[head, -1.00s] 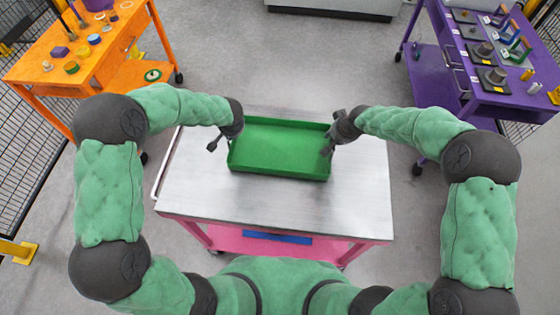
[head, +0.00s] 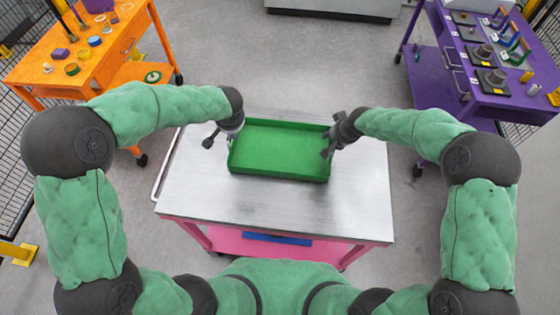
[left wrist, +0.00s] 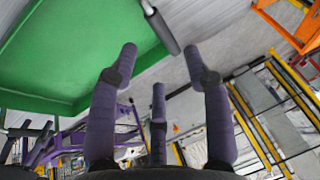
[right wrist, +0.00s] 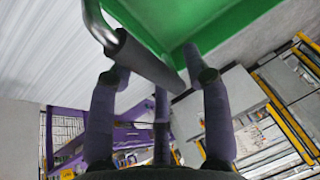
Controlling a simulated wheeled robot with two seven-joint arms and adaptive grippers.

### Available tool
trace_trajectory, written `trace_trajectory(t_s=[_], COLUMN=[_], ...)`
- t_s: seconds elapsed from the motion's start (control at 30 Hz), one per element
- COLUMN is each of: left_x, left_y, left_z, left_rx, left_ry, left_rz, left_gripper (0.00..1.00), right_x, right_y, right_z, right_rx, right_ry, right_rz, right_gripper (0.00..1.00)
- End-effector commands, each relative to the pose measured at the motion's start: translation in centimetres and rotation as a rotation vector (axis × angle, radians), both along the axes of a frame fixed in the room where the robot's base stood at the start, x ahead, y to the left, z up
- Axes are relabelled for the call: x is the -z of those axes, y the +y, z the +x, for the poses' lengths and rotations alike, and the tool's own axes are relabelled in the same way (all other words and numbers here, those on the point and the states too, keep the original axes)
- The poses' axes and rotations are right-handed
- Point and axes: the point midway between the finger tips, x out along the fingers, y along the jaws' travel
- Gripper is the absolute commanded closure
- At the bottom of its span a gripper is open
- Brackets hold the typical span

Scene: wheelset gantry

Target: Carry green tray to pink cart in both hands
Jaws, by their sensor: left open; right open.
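The green tray (head: 280,150) lies flat on the metal top of the pink cart (head: 270,205) in the head view. My left gripper (head: 212,140) is open at the tray's left side, its fingers just outside the wall. My right gripper (head: 329,146) is open at the tray's right end, its fingers close to the wall; contact cannot be told. The left wrist view shows the tray's green underside or wall (left wrist: 90,45) above the open fingers. The right wrist view shows a green part of the tray (right wrist: 215,25) and a dark bar-like handle (right wrist: 145,60) between the fingers.
An orange table (head: 85,75) with small parts stands at the back left. A purple table (head: 470,70) with tools and blocks stands at the back right. A pale cabinet (head: 335,6) is at the far back. Grey floor between them is clear.

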Motion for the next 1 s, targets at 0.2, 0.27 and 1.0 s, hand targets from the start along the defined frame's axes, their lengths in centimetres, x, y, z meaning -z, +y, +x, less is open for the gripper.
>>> trace_trajectory(t_s=[0.2, 0.27, 1.0], left_x=[-2.2, -2.4, -2.6], left_y=[-0.4, -0.4, -0.4], left_z=[-1.0, -1.1, -1.2], left_rx=[0.000, 0.000, 0.001], left_ry=[0.000, 0.001, 0.001], left_rz=[0.000, 0.000, 0.000], left_gripper=[0.51, 0.51, 0.51], right_x=[0.0, 0.0, -10.0], right_y=[0.0, 0.0, -1.7], right_z=[0.0, 0.0, -4.2], right_rx=[0.000, 0.000, 0.001], right_ry=[0.000, 0.000, -0.003], right_rz=[0.000, 0.000, 0.000], right_gripper=[0.51, 0.51, 0.51])
